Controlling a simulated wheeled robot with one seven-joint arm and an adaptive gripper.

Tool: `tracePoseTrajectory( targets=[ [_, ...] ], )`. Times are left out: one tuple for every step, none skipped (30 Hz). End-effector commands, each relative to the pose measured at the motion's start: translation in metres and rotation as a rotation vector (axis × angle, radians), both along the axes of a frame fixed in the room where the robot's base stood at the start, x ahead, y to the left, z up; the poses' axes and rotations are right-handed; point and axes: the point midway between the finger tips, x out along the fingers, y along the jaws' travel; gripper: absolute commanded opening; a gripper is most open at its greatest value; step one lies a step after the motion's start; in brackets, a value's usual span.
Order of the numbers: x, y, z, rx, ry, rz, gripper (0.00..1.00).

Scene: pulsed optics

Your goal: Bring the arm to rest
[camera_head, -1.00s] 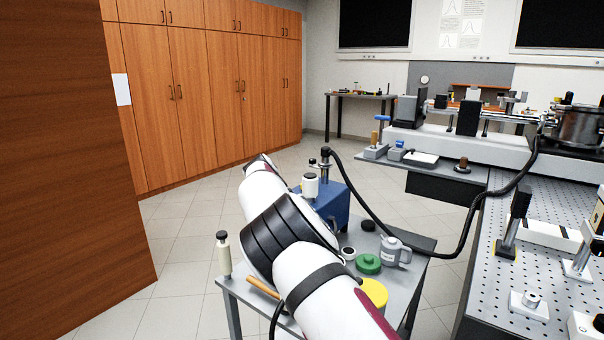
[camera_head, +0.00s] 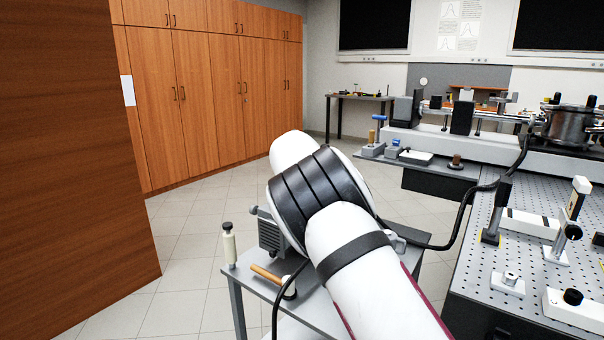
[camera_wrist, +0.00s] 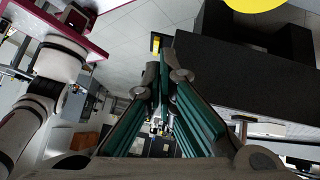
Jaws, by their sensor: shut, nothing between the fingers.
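My gripper (camera_wrist: 165,76) shows in the wrist view, its fingers drawn together with nothing between them. In the head view, my white arm with black bands rises from the bottom right and bends over the small grey cart (camera_head: 247,288). My gripper is out of sight in that view. In the wrist view, another stretch of my arm shows at the left, apart from the fingers.
A white bottle (camera_head: 229,246) and a wooden-handled tool (camera_head: 267,274) are on the cart; my arm hides much of the rest. The perforated optics table (camera_head: 478,270) with mounts stands at right. A brown panel (camera_head: 70,170) stands at left. Floor (camera_head: 200,225) is open between.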

Motion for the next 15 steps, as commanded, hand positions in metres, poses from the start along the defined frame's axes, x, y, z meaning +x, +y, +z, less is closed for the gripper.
tracePoseTrajectory(
  targets=[
    [-0.004,-0.007,0.008,0.039,0.007,0.009,0.00],
    [-0.006,-0.011,0.012,0.063,0.014,0.019,0.00],
    [-0.009,-0.017,0.018,0.097,0.021,0.032,0.00],
    [-0.012,-0.022,0.023,0.125,0.026,0.045,0.00],
    [-0.015,-0.026,0.028,0.155,0.033,0.059,0.00],
    [-0.020,-0.033,0.035,0.200,0.040,0.082,0.00],
    [-0.025,-0.039,0.041,0.237,0.046,0.100,0.00],
    [-0.030,-0.044,0.047,0.277,0.049,0.124,0.00],
    [-0.039,-0.052,0.055,0.331,0.056,0.157,0.00],
    [-0.045,-0.057,0.061,0.372,0.059,0.185,0.00],
    [-0.052,-0.062,0.066,0.412,0.062,0.214,0.00],
    [-0.061,-0.069,0.073,0.463,0.063,0.254,0.00],
    [-0.068,-0.073,0.078,0.500,0.065,0.287,0.00],
    [-0.076,-0.077,0.083,0.536,0.064,0.320,0.00],
    [-0.086,-0.082,0.089,0.582,0.063,0.366,0.00]
  ],
)
